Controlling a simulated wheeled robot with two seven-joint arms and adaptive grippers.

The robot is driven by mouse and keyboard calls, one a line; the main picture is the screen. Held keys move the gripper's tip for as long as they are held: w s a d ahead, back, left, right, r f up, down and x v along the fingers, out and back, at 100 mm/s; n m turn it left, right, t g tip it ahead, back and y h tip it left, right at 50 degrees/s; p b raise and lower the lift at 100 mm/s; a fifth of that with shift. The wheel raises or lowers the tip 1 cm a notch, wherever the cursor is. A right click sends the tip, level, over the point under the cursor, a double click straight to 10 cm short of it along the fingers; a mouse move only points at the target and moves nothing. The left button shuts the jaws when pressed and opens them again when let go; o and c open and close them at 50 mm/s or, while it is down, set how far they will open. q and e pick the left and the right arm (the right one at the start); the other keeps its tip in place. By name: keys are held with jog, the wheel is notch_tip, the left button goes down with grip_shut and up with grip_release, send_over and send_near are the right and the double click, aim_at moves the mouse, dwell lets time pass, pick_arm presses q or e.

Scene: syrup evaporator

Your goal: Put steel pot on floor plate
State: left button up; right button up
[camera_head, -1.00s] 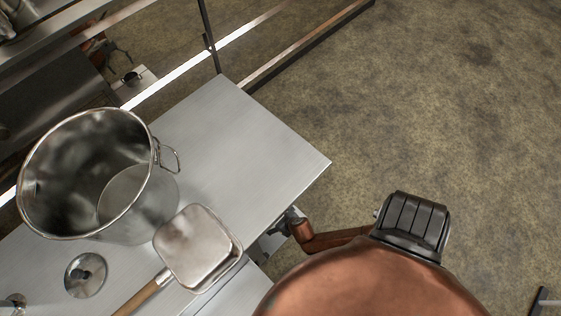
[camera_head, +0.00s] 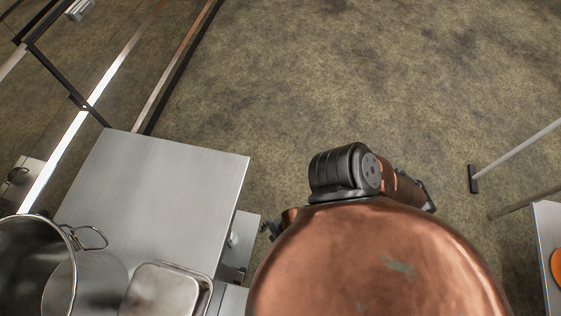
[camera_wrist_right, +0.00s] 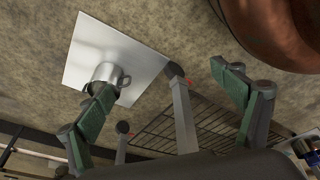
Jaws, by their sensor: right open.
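A small steel pot with a side handle (camera_wrist_right: 107,73) is on a pale square floor plate (camera_wrist_right: 97,42) in the right wrist view. My right gripper (camera_wrist_right: 165,95) is open, with green-padded fingers spread wide. Its left fingertip overlaps the near side of the pot; I cannot tell whether they touch. In the head view a pale plate (camera_head: 34,170) with a small dark-mouthed vessel (camera_head: 18,175) on it shows at the left edge. No left gripper fingers can be made out.
A steel counter (camera_head: 165,190) bears a large open steel pot (camera_head: 32,270) and a rectangular pan (camera_head: 160,292). A wire rack (camera_wrist_right: 165,125) lies below the right gripper. Thin posts stand at the right.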

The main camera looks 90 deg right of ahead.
notch_tip(320, 180, up, 6)
jog(key=s+m+y, duration=0.1)
jog(key=s+m, duration=0.2)
jog(key=m, duration=0.3)
jog(key=shift+a+f, duration=0.15)
jog(key=shift+a, duration=0.25)
jog(key=shift+c, duration=0.5)
